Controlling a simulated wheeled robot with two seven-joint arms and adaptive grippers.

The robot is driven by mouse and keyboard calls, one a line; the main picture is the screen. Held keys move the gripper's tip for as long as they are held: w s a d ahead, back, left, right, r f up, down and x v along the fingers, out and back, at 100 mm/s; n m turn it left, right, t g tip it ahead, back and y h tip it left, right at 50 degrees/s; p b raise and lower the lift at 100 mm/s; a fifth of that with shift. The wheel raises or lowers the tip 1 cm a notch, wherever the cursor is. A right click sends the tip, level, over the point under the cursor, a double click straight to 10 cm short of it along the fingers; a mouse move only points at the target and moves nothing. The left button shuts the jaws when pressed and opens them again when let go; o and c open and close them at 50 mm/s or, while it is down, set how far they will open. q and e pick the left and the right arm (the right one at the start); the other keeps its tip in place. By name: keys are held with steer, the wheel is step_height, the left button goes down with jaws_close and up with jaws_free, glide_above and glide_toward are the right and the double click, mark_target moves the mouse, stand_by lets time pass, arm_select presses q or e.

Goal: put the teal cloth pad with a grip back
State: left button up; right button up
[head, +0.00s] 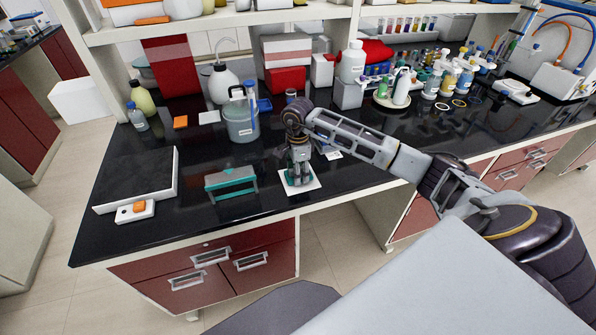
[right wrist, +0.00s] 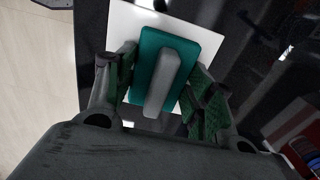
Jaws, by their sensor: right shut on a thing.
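The teal cloth pad (right wrist: 148,62) has a grey upright grip (right wrist: 165,82) along its middle. It lies over a white square plate (right wrist: 118,22) in the right wrist view. In the head view the white plate (head: 312,184) is near the front edge of the black bench, with the pad mostly hidden by my right gripper (head: 299,180). My right gripper, also in the right wrist view (right wrist: 163,108), points down and is shut on the pad, one finger on each side. I cannot tell whether the pad touches the plate. My left gripper is out of view.
A teal stand (head: 231,183) is left of the plate. A grey bucket (head: 240,122) stands behind it. A black slab (head: 138,180) and a small white tray with an orange block (head: 138,208) are at the left. Bottles and racks fill the back right.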

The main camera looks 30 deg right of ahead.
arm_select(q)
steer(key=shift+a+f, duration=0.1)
arm_select(e)
steer(key=shift+f, duration=0.1)
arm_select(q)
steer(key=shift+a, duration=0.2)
arm_select(e)
steer(key=o, duration=0.9)
